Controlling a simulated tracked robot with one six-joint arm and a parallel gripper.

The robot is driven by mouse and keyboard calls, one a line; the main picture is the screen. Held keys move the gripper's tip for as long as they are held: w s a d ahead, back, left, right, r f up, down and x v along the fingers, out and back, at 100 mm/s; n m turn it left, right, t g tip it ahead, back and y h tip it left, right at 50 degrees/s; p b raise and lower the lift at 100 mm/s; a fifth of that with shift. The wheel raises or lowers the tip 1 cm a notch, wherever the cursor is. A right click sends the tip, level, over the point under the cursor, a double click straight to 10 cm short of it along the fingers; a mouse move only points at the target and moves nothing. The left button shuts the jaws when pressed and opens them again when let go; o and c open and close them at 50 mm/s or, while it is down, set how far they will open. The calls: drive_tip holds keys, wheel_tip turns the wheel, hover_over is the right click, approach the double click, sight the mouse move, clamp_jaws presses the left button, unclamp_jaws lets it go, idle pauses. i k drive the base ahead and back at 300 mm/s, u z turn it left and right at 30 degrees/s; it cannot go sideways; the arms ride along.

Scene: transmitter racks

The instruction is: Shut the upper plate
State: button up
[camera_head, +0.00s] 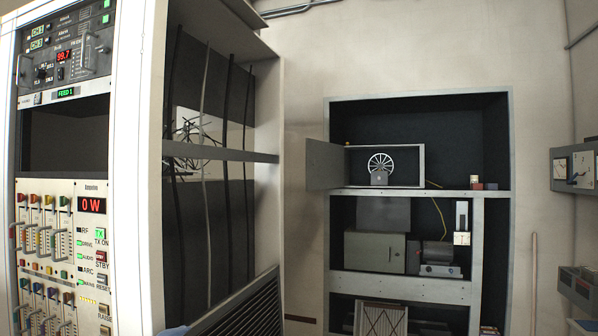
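A grey flat plate (325,165) stands swung open at the left side of a shallow box (408,181) on the upper shelf of the open rack at the back. The box front is open and a white spoked wheel (381,162) shows inside it. Below, on the middle shelf, a darker grey panel (383,214) stands upright above a grey-green box (375,252). I cannot tell how that panel is fixed. My gripper is not in view.
A transmitter rack (62,200) with lit displays and switches fills the left side. An open rack frame (221,155) with hanging cables stands beside it. Wall boxes (574,168) are at the right edge. Bare wall shows between the racks.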

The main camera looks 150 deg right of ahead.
sight(328, 173)
drive_tip(key=z, duration=2.8)
drive_tip(key=i, duration=2.6)
